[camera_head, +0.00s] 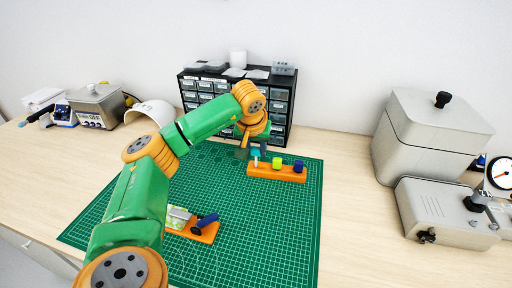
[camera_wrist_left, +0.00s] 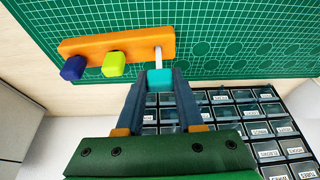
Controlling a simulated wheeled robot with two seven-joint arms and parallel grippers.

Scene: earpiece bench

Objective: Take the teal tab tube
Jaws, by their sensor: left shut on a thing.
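The teal tab tube (camera_head: 255,152) is at the left end of the orange rack (camera_head: 262,172). It has a teal top and a pale thin shaft pointing down to the rack. My left gripper (camera_head: 254,147) is shut on the teal top; the wrist view shows the teal tab (camera_wrist_left: 160,78) between the two fingertips (camera_wrist_left: 160,84). The white shaft (camera_wrist_left: 158,55) shows between tab and rack (camera_wrist_left: 135,42); I cannot tell whether its lower end is still inside the rack. My right gripper is not in view.
Beside it in the rack are a yellow-green tab (camera_head: 277,162) and a dark blue tab (camera_head: 298,166). A second orange holder (camera_head: 207,235) with a blue cylinder (camera_head: 207,219) lies nearer on the green mat (camera_head: 270,240). A black drawer cabinet (camera_head: 283,112) stands behind.

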